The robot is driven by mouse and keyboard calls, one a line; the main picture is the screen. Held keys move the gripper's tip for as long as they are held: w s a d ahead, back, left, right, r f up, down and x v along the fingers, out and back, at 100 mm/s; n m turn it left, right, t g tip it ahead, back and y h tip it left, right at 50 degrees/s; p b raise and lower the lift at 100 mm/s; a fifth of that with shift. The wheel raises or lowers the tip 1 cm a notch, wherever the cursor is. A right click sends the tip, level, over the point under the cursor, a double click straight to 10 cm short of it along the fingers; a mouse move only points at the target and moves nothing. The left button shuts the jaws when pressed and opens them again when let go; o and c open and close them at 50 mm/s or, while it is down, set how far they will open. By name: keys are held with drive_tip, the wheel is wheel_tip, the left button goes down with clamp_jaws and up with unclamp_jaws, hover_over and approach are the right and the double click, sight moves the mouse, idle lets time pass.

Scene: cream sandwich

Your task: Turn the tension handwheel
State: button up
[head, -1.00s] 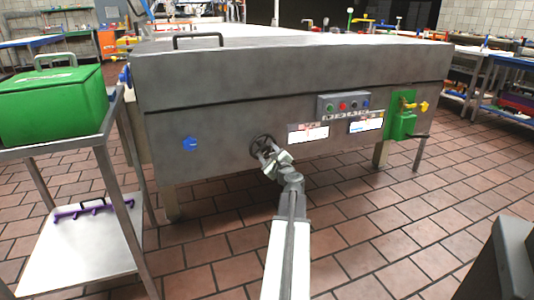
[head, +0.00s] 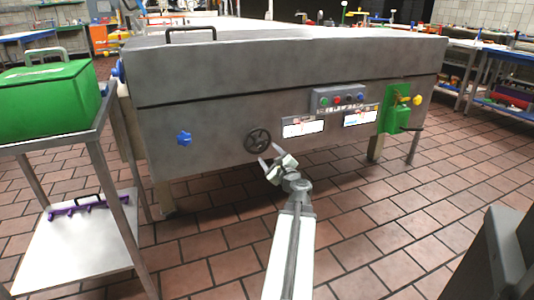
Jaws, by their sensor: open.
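The tension handwheel (head: 257,141) is a small dark spoked wheel on the front face of the large grey machine (head: 230,110), left of its two small screens. It shows almost whole in the head view. My gripper (head: 270,161) is open and empty, just below and to the right of the handwheel in the picture. Its fingers point up toward the wheel's lower right. They do not close around the rim. Whether a fingertip touches the wheel I cannot tell.
A blue star knob (head: 184,139) sits left of the wheel. A button panel (head: 340,98) and a green crank unit (head: 396,112) are to the right. A metal cart (head: 107,190) with a green case (head: 48,98) stands at the left. Tiled floor in front is clear.

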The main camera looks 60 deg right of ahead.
sight(261, 145)
drive_tip(key=w+d+n, duration=0.1)
drive_tip(key=w+n, duration=0.1)
drive_tip(key=n, duration=0.7)
drive_tip(key=w+d+n, duration=0.2)
drive_tip(key=n, duration=0.7)
drive_tip(key=w+d+n, duration=0.2)
drive_tip(key=n, duration=0.7)
drive_tip(key=shift+w, duration=0.35)
clamp_jaws()
